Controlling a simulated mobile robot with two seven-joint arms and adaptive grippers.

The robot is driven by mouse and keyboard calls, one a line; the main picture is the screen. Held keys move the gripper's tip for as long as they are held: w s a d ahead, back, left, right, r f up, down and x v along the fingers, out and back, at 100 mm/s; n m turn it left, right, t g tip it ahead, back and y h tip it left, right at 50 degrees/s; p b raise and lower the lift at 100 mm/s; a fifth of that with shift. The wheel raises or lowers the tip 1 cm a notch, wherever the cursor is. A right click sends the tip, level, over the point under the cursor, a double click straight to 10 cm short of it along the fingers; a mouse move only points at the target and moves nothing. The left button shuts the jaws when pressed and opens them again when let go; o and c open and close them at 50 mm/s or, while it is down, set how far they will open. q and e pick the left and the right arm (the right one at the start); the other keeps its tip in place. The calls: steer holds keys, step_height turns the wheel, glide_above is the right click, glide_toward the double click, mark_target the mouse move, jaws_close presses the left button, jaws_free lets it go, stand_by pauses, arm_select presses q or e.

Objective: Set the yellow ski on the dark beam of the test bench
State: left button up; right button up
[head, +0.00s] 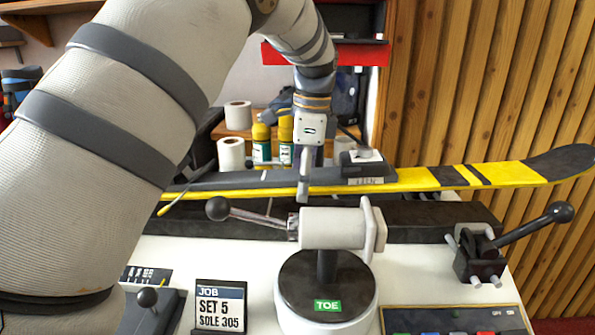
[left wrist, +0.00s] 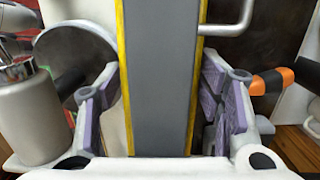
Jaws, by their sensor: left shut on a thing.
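The yellow ski (head: 415,180) lies crosswise in the head view, its dark upturned tip at the far right and a dark binding part on its middle. My left gripper (head: 304,187) is shut on it from above, left of that part. In the left wrist view the ski's grey top with yellow edges (left wrist: 160,80) runs between the two fingers (left wrist: 160,115). The dark beam (head: 430,217) runs along the bench just below the ski in the picture. I cannot tell whether the ski touches it. My right gripper is not in view.
A white press with a TOE label (head: 327,305) stands in front of the beam, its lever knob (head: 218,208) pointing left. A black clamp lever (head: 530,225) stands at right. A JOB sign (head: 220,305) and a button panel (head: 455,320) are at the front. Yellow bottles (head: 262,145) stand behind.

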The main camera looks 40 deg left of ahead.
arm_select(q)
steer(key=f, duration=0.3)
steer(key=shift+w+f, duration=0.15)
steer(key=shift+w, duration=0.15)
steer(key=o, duration=1.7)
steer(key=shift+s, duration=0.1)
steer(key=r, duration=1.1)
steer(key=shift+w+d+r+b, duration=0.3)
steer(key=shift+w+d+r, duration=0.05)
steer(key=shift+d+r, duration=0.05)
